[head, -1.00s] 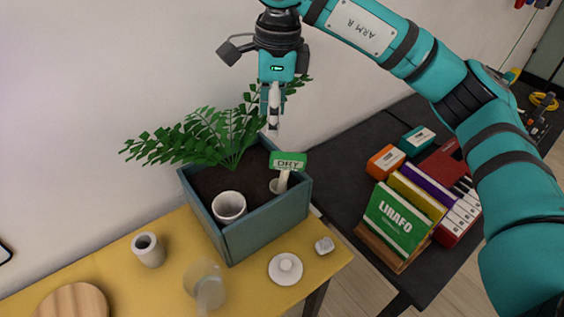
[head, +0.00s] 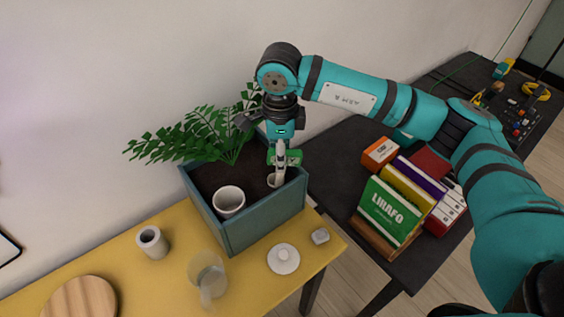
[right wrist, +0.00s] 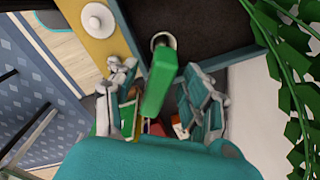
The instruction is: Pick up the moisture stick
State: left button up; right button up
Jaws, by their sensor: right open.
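The moisture stick (head: 295,158) has a green head and stands in the planter's soil near its right corner. Its pale stem is mostly hidden behind my gripper in the head view. In the right wrist view its green head (right wrist: 162,82) lies between my fingers, above a small pale round cup (right wrist: 163,41). My right gripper (head: 279,172) points down at the stick, open, with one finger on each side of the head (right wrist: 160,72). I cannot tell whether either finger touches it. My left gripper is not in view.
The blue-grey planter (head: 252,224) also holds a fern (head: 190,145) and a white pot (head: 228,201). A cylinder cup (head: 151,242), glass jug (head: 206,278), white lid (head: 283,259) and wooden board (head: 78,300) are on the yellow table. Books (head: 390,213) stand on the dark table.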

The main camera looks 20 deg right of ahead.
aim_at(280, 176)
jog(key=shift+d+f+p, duration=0.1)
jog(key=shift+f+p, duration=0.45)
jog(key=shift+f, duration=1.3)
grip_shut()
